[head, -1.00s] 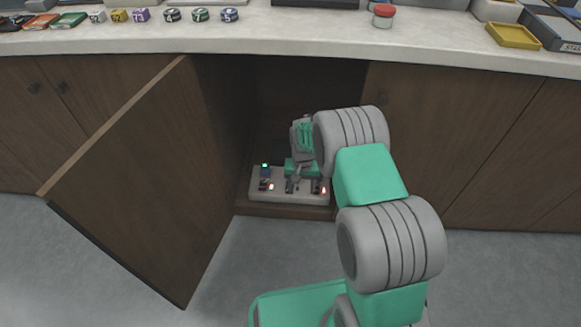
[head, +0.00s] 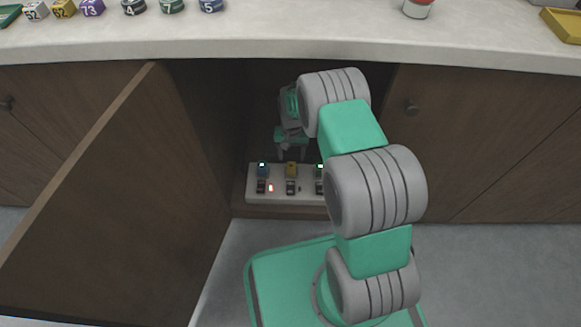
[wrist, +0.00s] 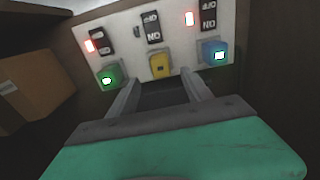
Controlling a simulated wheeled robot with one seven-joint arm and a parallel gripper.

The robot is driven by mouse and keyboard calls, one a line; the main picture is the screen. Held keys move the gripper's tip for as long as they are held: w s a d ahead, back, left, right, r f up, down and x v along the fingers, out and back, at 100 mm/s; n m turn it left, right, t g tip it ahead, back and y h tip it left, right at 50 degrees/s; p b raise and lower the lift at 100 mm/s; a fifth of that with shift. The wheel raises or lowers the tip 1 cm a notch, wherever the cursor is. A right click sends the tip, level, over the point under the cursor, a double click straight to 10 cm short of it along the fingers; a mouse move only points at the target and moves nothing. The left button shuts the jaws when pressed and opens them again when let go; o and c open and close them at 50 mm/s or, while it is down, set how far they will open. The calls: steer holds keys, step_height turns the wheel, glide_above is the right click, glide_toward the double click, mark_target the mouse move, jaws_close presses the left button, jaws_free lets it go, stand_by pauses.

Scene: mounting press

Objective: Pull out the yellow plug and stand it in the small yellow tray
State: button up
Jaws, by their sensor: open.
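The yellow plug (head: 291,169) sits in the middle of the back row on a pale power strip (head: 276,199) inside the open cabinet. In the wrist view the yellow plug (wrist: 160,66) lies beyond my fingertips, roughly between their lines. My gripper (head: 291,153) is open and empty, above and behind the plug in the head view. Its two fingers (wrist: 162,85) show apart in the wrist view, with no plug between them. The small yellow tray (head: 563,25) is on the counter at the far right, cut by the picture edge.
A blue plug (head: 262,169) and a green-lit plug (head: 319,171) flank the yellow one; rocker switches with red lights are in front. A brown box (wrist: 32,90) is beside the strip. The open door (head: 120,190) stands left. Dice and a red-lidded jar (head: 417,8) are on the counter.

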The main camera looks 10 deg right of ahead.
mark_target(291, 165)
step_height(291, 165, down, 8)
steer(key=b, duration=0.5)
steer(key=shift+r+b, duration=0.15)
steer(key=shift+b, duration=0.2)
steer(key=shift+a+f, duration=0.1)
steer(key=shift+f, duration=0.55)
jaws_close()
stand_by(0.4)
steer(key=shift+r, duration=0.15)
steer(key=shift+r+p, duration=2.3)
steer(key=shift+r, duration=0.6)
steer(key=shift+r, duration=0.1)
